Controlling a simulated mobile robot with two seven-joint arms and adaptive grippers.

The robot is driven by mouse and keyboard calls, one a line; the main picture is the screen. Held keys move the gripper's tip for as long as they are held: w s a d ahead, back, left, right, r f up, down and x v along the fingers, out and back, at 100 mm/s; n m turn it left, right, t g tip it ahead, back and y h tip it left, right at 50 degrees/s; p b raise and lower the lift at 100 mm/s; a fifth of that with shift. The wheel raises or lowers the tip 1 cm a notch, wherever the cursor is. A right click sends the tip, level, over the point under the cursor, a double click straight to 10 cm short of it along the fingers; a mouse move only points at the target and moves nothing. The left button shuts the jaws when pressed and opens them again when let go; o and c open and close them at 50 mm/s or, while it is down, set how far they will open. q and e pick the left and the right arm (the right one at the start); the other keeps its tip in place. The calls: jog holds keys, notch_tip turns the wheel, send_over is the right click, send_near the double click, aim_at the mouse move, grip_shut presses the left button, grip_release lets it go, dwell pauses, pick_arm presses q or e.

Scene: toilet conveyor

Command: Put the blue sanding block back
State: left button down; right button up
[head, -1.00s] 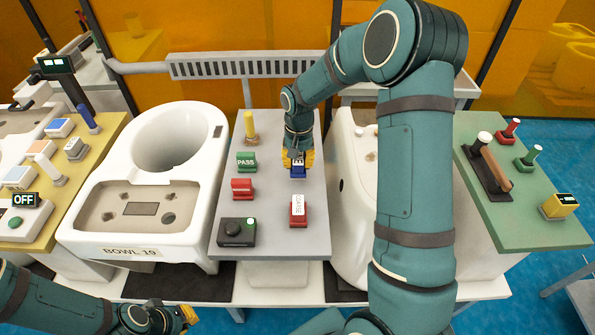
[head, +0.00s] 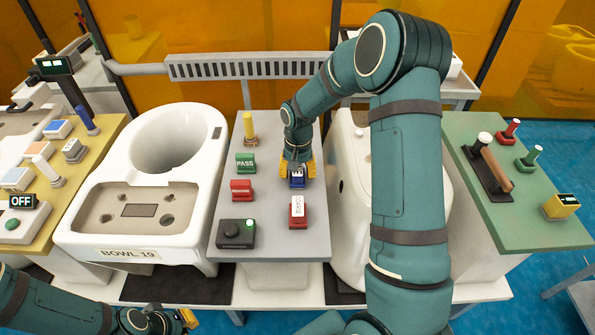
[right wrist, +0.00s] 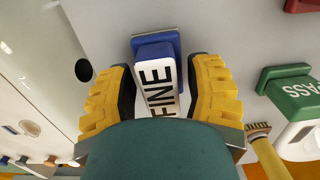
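The blue sanding block (head: 297,181), with a white label, stands on the grey table top (head: 270,215) in the head view. In the right wrist view the same blue block (right wrist: 155,50) has a label reading FINE. My right gripper (head: 297,170) is down around the block, one yellow finger on each side. In the right wrist view my right gripper (right wrist: 158,92) shows narrow gaps between its dark pads and the block, so it is open. The block's lower part is partly hidden.
A red COARSE block (head: 298,211), a green PASS block (head: 246,163), another red block (head: 241,190), a yellow-handled brush (head: 249,130) and a black knob box (head: 236,233) share the grey top. White ceramic bowls (head: 130,215) flank it. A green table (head: 530,215) stands right.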

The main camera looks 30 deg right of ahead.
notch_tip(320, 180, up, 12)
jog(key=p, duration=0.2)
jog(key=shift+w+d, duration=0.25)
jog(key=shift+r, duration=0.1)
dwell(0.4)
